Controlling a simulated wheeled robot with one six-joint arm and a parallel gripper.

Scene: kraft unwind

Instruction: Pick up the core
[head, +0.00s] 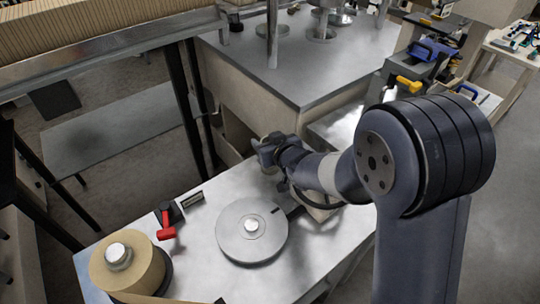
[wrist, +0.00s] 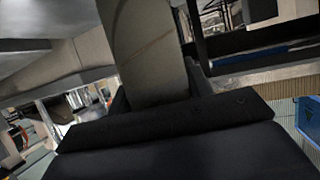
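In the wrist view, a grey-tan, tube-like piece, which I take for the core (wrist: 148,45), stands between the two dark fingers of my gripper (wrist: 158,95). The fingers lie against both its sides and look shut on it. Its far end runs out of the top of the picture.
The bench (head: 205,215) bears a round grey disc (head: 240,243) with a hub, a brown paper roll (head: 140,268) and a red-handled tool (head: 166,226). A grey-topped cabinet (head: 300,75) stands close behind my gripper. A rail (head: 110,50) runs along the upper left. Open floor lies at right.

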